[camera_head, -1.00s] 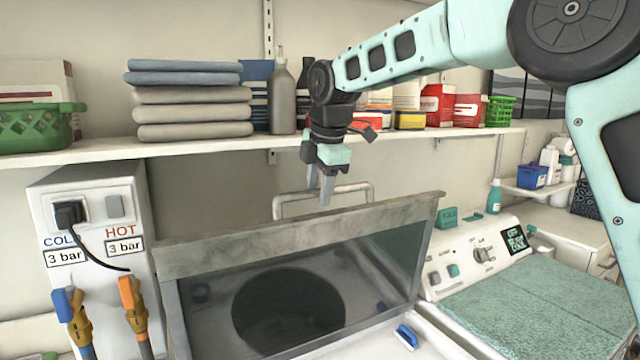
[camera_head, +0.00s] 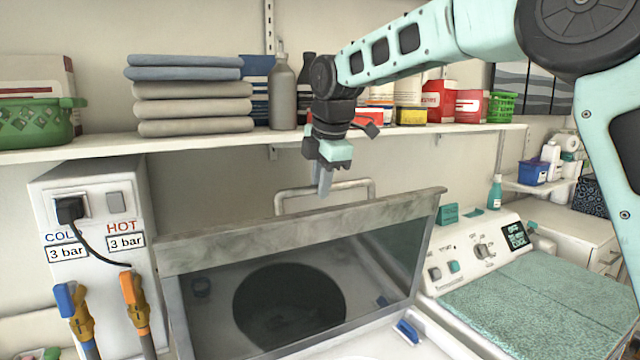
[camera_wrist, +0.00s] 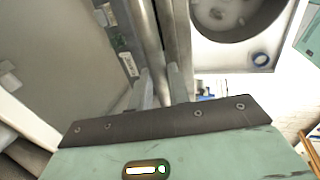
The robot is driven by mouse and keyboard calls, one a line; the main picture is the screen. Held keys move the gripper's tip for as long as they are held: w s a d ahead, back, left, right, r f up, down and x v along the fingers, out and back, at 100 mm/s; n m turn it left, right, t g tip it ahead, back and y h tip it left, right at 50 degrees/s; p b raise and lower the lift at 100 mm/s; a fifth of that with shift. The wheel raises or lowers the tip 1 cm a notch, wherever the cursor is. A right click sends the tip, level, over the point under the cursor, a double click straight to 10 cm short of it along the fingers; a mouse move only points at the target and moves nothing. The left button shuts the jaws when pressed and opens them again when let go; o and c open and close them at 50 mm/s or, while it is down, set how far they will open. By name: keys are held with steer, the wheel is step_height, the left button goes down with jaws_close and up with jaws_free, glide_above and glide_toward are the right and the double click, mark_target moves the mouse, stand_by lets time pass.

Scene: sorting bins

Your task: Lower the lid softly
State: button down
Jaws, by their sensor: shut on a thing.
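The lid (camera_head: 300,239) is a framed see-through panel with a marbled grey top edge, standing raised and tilted over the machine's opening. Its metal handle (camera_head: 290,192) rises from that top edge. My gripper (camera_head: 323,190) points down at the handle's top bar, and its fingers are shut on the bar. In the wrist view my gripper (camera_wrist: 163,88) has one finger on each side of the handle bar (camera_wrist: 150,40). The exact contact at the fingertips is hard to make out. The dark round drum opening (camera_head: 289,305) shows through the panel.
A shelf (camera_head: 215,145) with folded towels (camera_head: 192,95), bottles and boxes runs behind my gripper. A water panel (camera_head: 95,205) with hoses stands left. A control panel (camera_head: 475,248) and green-topped surface (camera_head: 545,305) lie right. A blue brush (camera_head: 408,332) lies at the front.

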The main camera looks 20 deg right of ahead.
steer(key=s+d+f+t+b, duration=0.1)
steer(key=s+b, duration=0.7)
steer(key=shift+s+d+f, duration=0.25)
steer(key=shift+d+f, duration=0.1)
steer(key=shift+f, duration=0.05)
steer(key=s+d+f+t+b, duration=0.1)
steer(key=s+f+b, duration=0.2)
steer(key=s+b, duration=0.5)
steer(key=shift+d+f+y+b, duration=0.25)
steer(key=shift+d+y+b, duration=0.1)
steer(key=shift+b, duration=0.3)
